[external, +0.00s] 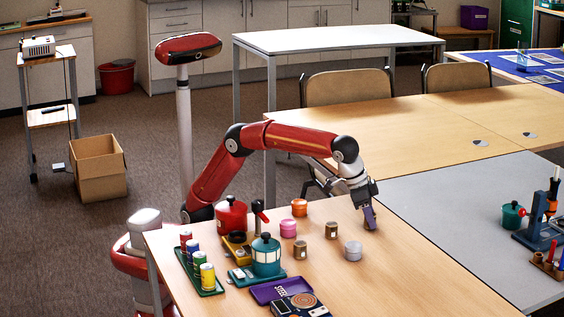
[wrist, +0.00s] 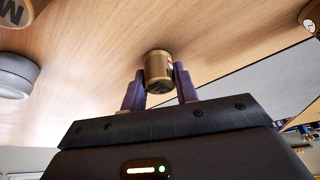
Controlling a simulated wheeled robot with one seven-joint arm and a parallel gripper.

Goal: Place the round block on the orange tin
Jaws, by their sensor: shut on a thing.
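The gripper points down at the right part of the wooden table. In the external view the fingers hide the block, and I cannot tell whether it touches the table. The orange tin (external: 299,207) stands upright to the left of my gripper, apart from it. It is not seen in the wrist view.
A pink tin (external: 288,228), a grey tin (external: 353,250) and two brown blocks (external: 331,230) (external: 300,251) stand near the orange tin. A red pot (external: 231,217), a teal pot (external: 266,257) and a tray of cans (external: 212,291) are further left. The table's front right is clear.

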